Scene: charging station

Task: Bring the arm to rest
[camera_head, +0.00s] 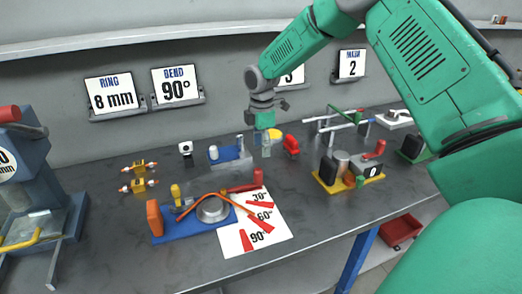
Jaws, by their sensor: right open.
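My right arm (425,85) is green with grey joints and comes in from the right, reaching over the grey workbench (330,215). Its forearm bends down to a grey wrist, and my right gripper (265,142) points downward over the back middle of the bench. The gripper is open and small in the view. I see nothing held in it. It appears close to a blue block fixture (229,157) on its left and a red part (291,145) on its right. Whether it touches either cannot be told. My left gripper is not in view.
A blue-based bender (185,231) lies in front beside a white angle sheet (268,240). A yellow-based tool (326,183) sits right of centre, a blue-grey machine (30,170) at left. Signs (110,93) hang on the wall under a shelf (160,37).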

